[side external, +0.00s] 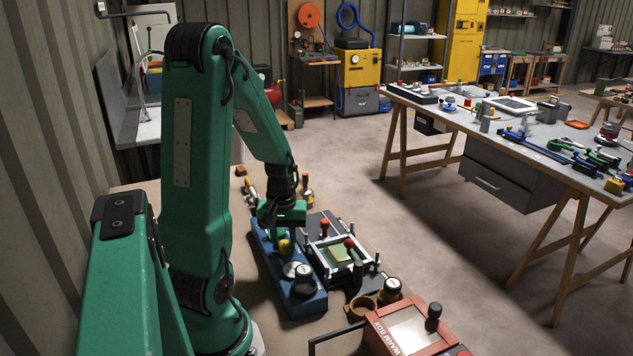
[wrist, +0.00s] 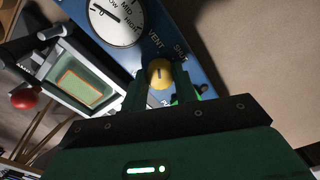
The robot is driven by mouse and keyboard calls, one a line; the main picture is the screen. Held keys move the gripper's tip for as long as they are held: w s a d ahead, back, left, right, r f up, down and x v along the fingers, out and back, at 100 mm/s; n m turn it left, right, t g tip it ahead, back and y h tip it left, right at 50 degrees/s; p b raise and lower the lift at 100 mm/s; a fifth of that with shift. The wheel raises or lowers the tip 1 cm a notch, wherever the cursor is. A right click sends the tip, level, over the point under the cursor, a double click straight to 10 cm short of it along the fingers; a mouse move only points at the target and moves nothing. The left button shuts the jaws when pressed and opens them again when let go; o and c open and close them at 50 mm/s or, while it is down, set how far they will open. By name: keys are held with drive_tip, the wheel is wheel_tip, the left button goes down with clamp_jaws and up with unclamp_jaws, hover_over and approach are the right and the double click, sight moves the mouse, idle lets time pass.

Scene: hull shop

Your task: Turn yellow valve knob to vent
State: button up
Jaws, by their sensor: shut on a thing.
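The yellow valve knob (wrist: 159,73) sits on a blue panel (wrist: 196,62) marked "VENT" and "SHUT" in the wrist view. A dark line on the knob's face runs roughly up and down in that view. My gripper (wrist: 160,92) is shut on the knob, with a finger on either side of it. A white gauge (wrist: 116,20) with "LOW", "MID" and "HIGH" is on the same panel. In the side external view, the blue unit (side external: 307,305) stands on the bench, and the yellow knob (side external: 285,247) shows just under my gripper (side external: 282,228).
A framed press with a green plate (side external: 340,254) and red-knobbed levers stands close on the right of the blue unit. A red "WARM BOX" (side external: 408,330) and brown cups are nearer the camera. Bare bench shows left of the blue unit.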

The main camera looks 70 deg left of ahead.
sight(284, 243)
drive_tip(key=shift+n, duration=0.3)
drive_tip(key=o, duration=1)
drive_tip(key=shift+c, duration=0.2)
drive_tip(key=shift+r, duration=0.1)
drive_tip(key=shift+r, duration=3.85)
drive_tip(key=d+r+m+t, duration=0.2)
drive_tip(key=d+r+m, duration=0.1)
drive_tip(key=d, duration=0.4)
drive_tip(key=w+d+r+m+t, duration=0.1)
drive_tip(key=d+r+m, duration=0.3)
drive_tip(key=d+m, duration=0.2)
drive_tip(key=w+d+r+m+t, duration=0.1)
drive_tip(key=d+r+m, duration=0.3)
drive_tip(key=d, duration=0.4)
drive_tip(key=shift+d+r+m+t, duration=0.25)
drive_tip(key=shift+m+t, duration=0.15)
drive_tip(key=shift+t, duration=0.4)
